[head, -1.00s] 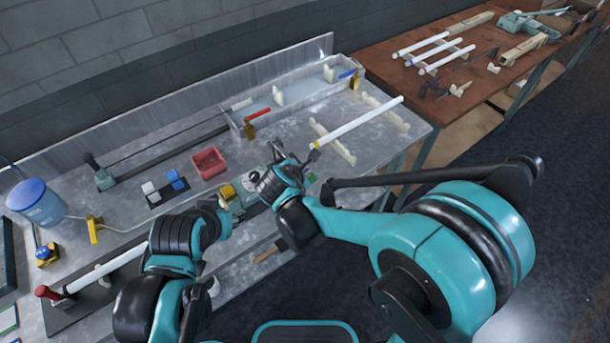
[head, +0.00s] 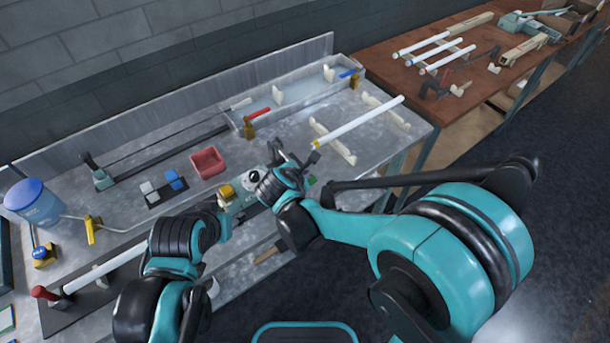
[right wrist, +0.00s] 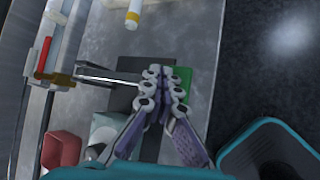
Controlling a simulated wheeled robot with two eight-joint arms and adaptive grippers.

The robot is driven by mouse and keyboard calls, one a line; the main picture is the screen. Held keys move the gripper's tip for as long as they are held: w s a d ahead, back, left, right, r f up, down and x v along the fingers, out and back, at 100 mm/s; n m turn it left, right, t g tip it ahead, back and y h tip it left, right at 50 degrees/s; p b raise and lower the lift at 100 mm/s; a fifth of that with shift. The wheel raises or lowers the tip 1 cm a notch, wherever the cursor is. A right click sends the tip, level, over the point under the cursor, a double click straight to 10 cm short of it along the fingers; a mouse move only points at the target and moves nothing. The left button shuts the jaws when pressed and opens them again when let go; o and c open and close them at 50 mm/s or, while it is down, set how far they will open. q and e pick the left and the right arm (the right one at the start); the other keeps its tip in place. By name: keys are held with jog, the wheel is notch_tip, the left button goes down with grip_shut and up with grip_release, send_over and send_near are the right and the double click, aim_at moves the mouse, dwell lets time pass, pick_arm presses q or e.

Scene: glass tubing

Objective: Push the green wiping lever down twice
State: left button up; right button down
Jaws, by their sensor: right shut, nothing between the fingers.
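The green piece that looks like the wiping lever (head: 312,180) shows as a small patch just right of my right gripper (head: 296,162) in the head view. In the right wrist view, it is a flat green block (right wrist: 184,80) over a dark base. My right gripper (right wrist: 163,72) is shut and empty, its fingertips at the left edge of the green block and partly covering it. Whether they touch it I cannot tell. My left gripper (head: 222,208) is by the bench's front edge, its fingers mostly hidden by its own wrist.
On the metal bench are a white tube on supports (head: 360,122), a red bin (head: 208,162), a blue-lidded container (head: 36,202) and a trough with a red-handled valve (head: 257,114). A yellow-topped part (head: 226,192) is near my left gripper. Bare bench lies behind my right gripper.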

jog(key=shift+f+b, duration=1.45)
jog(key=shift+f, duration=0.2)
dwell(1.1)
jog(key=shift+r, duration=0.1)
dwell(0.5)
jog(key=shift+r+p, duration=2.1)
jog(key=shift+r, duration=0.55)
jog(key=shift+r, duration=0.1)
notch_tip(320, 180, up, 5)
jog(key=p, duration=0.3)
jog(key=shift+p, duration=0.4)
